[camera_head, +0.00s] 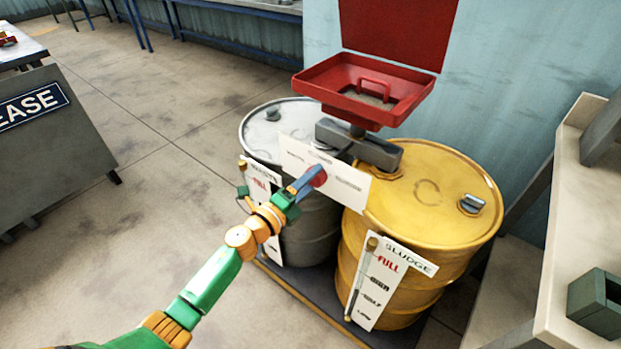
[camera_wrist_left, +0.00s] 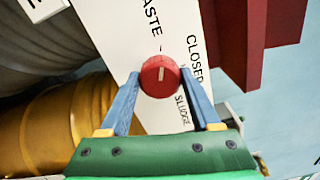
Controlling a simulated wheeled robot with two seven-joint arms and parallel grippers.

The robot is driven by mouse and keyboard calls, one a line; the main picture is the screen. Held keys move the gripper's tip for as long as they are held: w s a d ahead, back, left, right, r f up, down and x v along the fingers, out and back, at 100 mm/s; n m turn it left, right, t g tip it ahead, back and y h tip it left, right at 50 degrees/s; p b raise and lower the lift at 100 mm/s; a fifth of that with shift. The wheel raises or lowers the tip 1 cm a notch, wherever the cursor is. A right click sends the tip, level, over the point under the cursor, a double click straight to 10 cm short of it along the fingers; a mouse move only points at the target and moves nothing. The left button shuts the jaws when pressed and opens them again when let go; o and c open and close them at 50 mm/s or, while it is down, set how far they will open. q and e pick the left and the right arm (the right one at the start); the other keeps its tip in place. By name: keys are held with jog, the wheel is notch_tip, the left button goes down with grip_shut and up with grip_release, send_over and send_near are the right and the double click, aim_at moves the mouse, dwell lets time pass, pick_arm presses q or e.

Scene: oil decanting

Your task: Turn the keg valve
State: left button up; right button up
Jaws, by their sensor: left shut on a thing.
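The keg valve is a round red knob (camera_wrist_left: 160,76) with a pale pointer line, on a white label plate (camera_wrist_left: 118,28) that reads "CLOSED" and "SLUDGE" and, in part, "ASTE". In the head view the knob (camera_head: 318,176) sits on the plate (camera_head: 345,184) in front of the two drums. My left gripper (camera_wrist_left: 160,88) has its two blue fingers on either side of the knob and is shut on it. In the head view my left gripper (camera_head: 305,183) reaches the knob from the lower left. My right gripper is not in view.
A yellow drum (camera_head: 440,210) labelled "SLUDGE" and a grey drum (camera_head: 262,128) stand on a dark pallet (camera_head: 300,287). A red tray funnel (camera_head: 352,75) sits above them. A pale bench (camera_head: 575,240) is at right. Open floor (camera_head: 140,190) lies at left.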

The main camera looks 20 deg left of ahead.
pick_arm(q)
jog(key=shift+n, duration=0.5)
jog(key=o, duration=1.4)
jog(key=v, duration=0.7)
jog(key=shift+p, duration=0.3)
